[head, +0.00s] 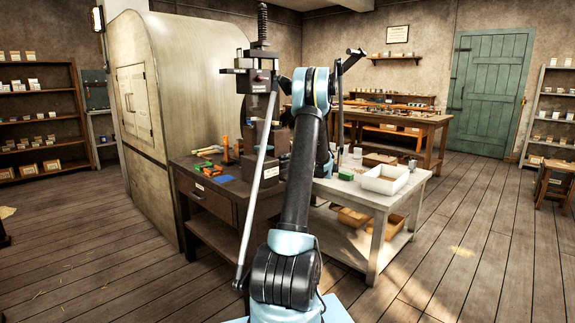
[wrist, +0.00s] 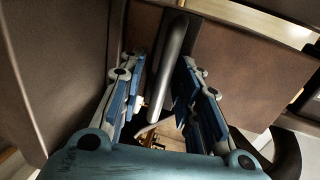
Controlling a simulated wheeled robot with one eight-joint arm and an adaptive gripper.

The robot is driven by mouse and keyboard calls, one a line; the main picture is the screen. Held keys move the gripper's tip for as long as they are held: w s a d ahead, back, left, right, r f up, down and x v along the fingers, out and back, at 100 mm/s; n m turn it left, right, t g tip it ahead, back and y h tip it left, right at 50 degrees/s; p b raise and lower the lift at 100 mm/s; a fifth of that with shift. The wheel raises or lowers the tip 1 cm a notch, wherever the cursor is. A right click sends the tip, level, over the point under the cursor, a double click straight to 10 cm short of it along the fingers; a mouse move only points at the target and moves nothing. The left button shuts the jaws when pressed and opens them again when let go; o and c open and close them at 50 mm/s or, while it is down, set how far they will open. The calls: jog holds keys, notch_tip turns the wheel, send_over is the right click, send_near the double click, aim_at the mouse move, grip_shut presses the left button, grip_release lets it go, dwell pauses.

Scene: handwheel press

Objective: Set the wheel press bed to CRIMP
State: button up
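The press (head: 250,82) stands on a dark wooden bench, with a threaded screw (head: 262,25) rising from its top. My arm covers much of the press, and I cannot make out the bed's setting or a CRIMP mark. My gripper is hidden in the head view. In the wrist view my gripper (wrist: 165,70) has its blue fingers apart, one on each side of a dark grey round bar (wrist: 168,65). I see no clear grip on the bar.
The dark bench (head: 210,200) holds small tools and a blue patch. A pale table (head: 385,222) with a white tray (head: 385,180) adjoins it at right. A large curved cabinet (head: 165,110) stands left of the press. Open plank floor lies at right.

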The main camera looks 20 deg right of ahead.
jog(key=v, duration=1.2)
jog(key=shift+a, duration=0.15)
